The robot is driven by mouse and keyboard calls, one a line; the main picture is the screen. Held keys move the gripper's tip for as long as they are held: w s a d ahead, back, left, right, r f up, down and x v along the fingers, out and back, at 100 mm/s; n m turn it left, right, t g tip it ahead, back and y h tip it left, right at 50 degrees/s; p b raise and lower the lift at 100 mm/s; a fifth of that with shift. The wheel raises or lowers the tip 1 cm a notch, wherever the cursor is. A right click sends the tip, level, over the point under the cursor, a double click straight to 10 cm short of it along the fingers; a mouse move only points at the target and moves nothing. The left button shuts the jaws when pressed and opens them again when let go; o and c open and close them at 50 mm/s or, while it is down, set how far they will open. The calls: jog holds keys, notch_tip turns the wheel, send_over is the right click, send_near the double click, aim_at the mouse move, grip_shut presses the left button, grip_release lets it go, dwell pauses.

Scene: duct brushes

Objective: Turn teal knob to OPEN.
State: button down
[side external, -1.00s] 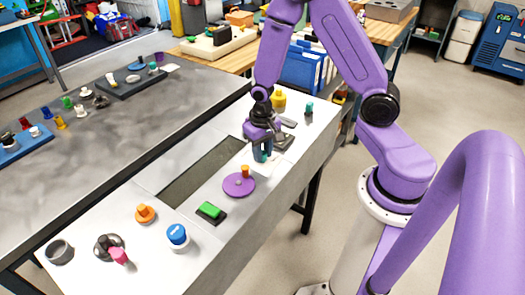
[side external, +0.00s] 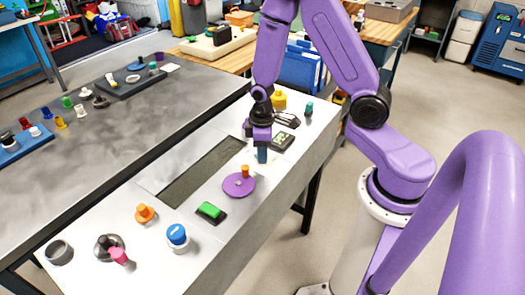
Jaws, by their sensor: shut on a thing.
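My gripper (side external: 262,154) points straight down over the light console, just beyond the purple disc. The knob's pointing direction and any OPEN mark are too small or hidden to read. A pale plate around the knob shows only in part. A separate small teal knob-like piece (side external: 309,108) stands upright at the console's far right corner, apart from my gripper.
Near my gripper are a purple disc with an orange peg (side external: 239,186), a dark box with a display (side external: 283,141) and a yellow knob (side external: 279,100). A green button (side external: 211,211), blue-capped knob (side external: 177,235), orange knob (side external: 145,213) and pink-handled valve (side external: 118,255) stand nearer the front. A dark recess (side external: 203,172) lies left.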

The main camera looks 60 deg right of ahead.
jog(key=shift+n, duration=1)
jog(key=c, duration=0.8)
grip_release()
jog(key=shift+c, duration=0.2)
jog(key=shift+r, duration=0.15)
notch_tip(320, 180, up, 17)
jog(key=shift+a+r, duration=0.1)
